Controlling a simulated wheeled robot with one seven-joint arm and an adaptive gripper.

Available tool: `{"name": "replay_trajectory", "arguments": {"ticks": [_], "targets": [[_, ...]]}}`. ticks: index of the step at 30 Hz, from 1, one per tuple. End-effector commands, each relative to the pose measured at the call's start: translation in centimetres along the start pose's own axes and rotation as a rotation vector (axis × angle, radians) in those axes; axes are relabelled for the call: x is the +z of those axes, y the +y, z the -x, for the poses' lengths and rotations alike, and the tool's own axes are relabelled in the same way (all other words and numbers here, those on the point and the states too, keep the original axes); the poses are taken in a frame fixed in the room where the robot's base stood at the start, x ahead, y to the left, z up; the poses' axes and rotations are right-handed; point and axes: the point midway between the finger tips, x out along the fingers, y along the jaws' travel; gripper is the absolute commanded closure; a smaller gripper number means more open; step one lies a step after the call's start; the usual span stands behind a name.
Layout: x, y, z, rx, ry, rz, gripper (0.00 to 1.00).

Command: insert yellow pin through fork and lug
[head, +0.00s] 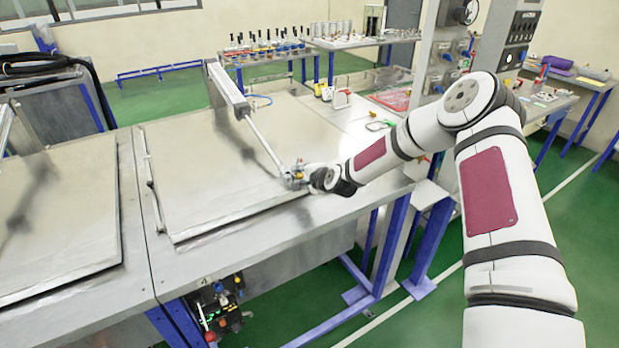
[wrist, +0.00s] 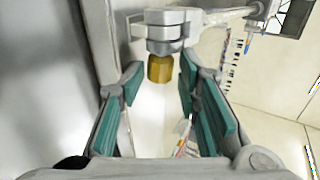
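The yellow pin (wrist: 160,68) shows in the wrist view as a short faceted yellow head against the grey fork (wrist: 165,30). How far its shaft sits in the fork and lug is hidden. My gripper (wrist: 159,82) is open; its green-padded fingers stand on either side of the pin head, with a visible gap on each side. The lug cannot be told apart from the fork here. In the head view my gripper (head: 298,178) is at the lower end of the cylinder's rod (head: 264,139), by the front edge of the metal lid (head: 205,190); the pin is too small to tell there.
The pneumatic cylinder (head: 229,92) slopes up and back from the lid. A second lid (head: 60,215) lies at the left. A rack of bottles (head: 265,46) is farther back.

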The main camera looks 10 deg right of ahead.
Motion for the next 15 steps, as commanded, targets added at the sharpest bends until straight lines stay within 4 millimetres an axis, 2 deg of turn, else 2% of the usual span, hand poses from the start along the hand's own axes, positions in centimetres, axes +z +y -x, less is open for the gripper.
{"name": "replay_trajectory", "arguments": {"ticks": [1, 15], "targets": [[3.8, -0.6, 0.8, 0.001, -0.063, 0.019, 0.57], [0.4, 0.0, 9.3, 0.003, -0.012, 0.003, 0.57]]}}
